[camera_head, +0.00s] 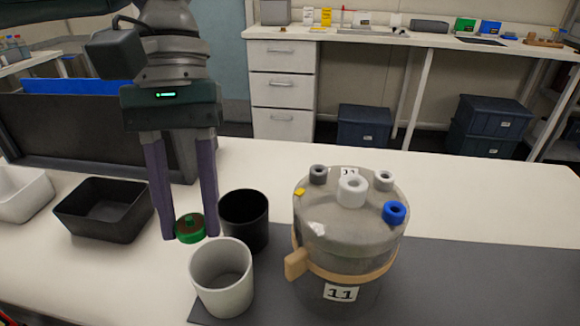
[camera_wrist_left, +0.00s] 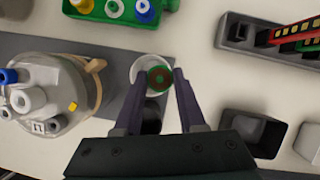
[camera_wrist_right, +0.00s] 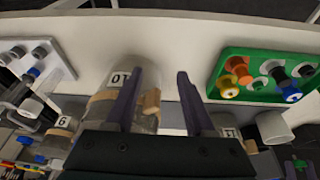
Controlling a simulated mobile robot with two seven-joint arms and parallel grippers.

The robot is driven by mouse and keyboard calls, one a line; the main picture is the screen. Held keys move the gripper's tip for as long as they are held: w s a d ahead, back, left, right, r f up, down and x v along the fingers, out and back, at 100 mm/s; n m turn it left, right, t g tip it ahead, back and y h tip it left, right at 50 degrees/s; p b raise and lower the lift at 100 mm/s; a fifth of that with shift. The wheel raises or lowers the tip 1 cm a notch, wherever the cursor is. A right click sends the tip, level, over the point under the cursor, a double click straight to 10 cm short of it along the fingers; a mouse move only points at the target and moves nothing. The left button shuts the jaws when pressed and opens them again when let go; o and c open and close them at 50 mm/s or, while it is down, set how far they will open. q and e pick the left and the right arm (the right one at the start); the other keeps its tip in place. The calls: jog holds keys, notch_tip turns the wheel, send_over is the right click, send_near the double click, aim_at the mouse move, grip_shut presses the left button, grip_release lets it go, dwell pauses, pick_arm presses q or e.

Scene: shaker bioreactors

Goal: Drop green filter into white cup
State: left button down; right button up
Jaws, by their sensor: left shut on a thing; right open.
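The green filter (camera_head: 189,229) is a small green disc with a knob and a reddish-brown centre. My left gripper (camera_head: 190,236) is shut on it, fingers pointing down. The empty-looking white cup (camera_head: 224,297) stands on the table just in front and to the right of the filter. In the left wrist view the filter (camera_wrist_left: 160,78) overlaps the right part of the white cup's opening (camera_wrist_left: 143,66). The filter is held above the table. My right gripper (camera_wrist_right: 158,77) is open and empty in the right wrist view; it is outside the head view.
A black cup (camera_head: 245,212) stands right behind the white cup. A grey bioreactor (camera_head: 345,235) labelled 11 stands close to the right. A black bin (camera_head: 105,215) is at left. A green rack (camera_wrist_right: 262,72) shows in the right wrist view. The table is clear behind the bioreactor.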

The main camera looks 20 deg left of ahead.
pick_arm(q)
jog(key=shift+c, duration=2.1)
grip_release()
jog(key=v, duration=1)
pick_arm(e)
jog(key=shift+r, duration=0.1)
